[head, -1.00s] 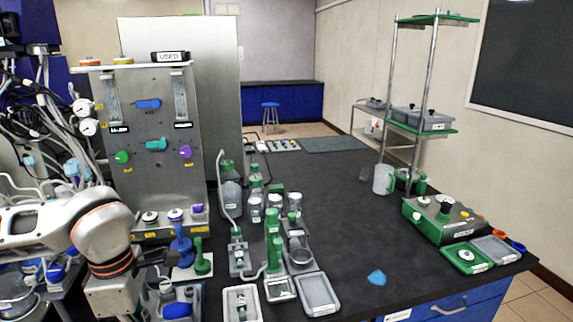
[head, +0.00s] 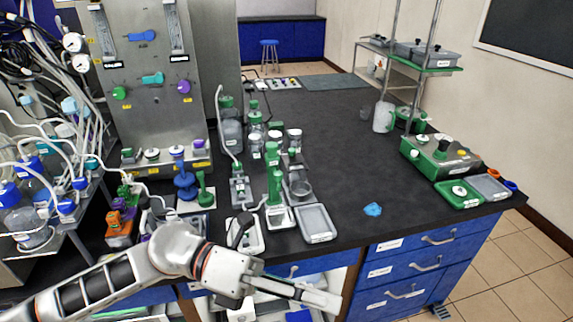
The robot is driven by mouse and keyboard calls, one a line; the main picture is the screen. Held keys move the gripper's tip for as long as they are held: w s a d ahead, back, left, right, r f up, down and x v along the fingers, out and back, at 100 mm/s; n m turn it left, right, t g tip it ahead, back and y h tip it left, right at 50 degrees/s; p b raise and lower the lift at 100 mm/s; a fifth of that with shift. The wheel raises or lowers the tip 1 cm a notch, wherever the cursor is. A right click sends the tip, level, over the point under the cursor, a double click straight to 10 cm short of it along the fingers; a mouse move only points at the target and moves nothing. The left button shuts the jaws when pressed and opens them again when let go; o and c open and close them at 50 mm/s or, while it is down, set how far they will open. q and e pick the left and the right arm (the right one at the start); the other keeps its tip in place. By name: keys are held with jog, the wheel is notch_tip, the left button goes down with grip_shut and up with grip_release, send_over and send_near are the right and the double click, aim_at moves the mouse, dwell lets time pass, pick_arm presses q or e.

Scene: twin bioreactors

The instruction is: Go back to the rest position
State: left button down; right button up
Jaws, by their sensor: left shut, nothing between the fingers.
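My left arm comes in from the lower left. Its wrist has dark and orange rings. My left gripper (head: 326,300) is shut and empty, a slim grey shape pointing to the lower right. It is in front of the bench, at the height of the drawers and the open cupboard, clear of the things on the worktop as seen. My right gripper is not in view.
The black bench (head: 335,150) holds green-capped bottles (head: 230,130), a grey tray (head: 315,224), a blue crumpled piece (head: 373,209) and a green-grey device (head: 440,156). A control panel (head: 140,105) stands at left. Blue drawers (head: 412,268) face the front; floor is free at right.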

pick_arm(q)
jog(key=w+a+r+n+t+h, duration=0.2)
jog(key=w+n+t+h, duration=0.3)
jog(key=w+n+t, duration=0.8)
jog(key=w+a+f+n+t+y, duration=0.4)
jog(key=a+f+n+t+y, duration=0.6)
jog(key=f+n, duration=0.7)
jog(key=s+a+f+n+g+y, duration=0.3)
jog(key=s+a+f+n, duration=0.3)
jog(key=f, duration=0.5)
jog(key=s+a+f+n+g+y, duration=0.3)
jog(key=s+a+f+n+y, duration=0.3)
jog(key=f, duration=0.5)
jog(key=shift+s+a+f+g, duration=0.3)
jog(key=shift+s+a+g, duration=0.1)
jog(key=shift+s+a, duration=0.35)
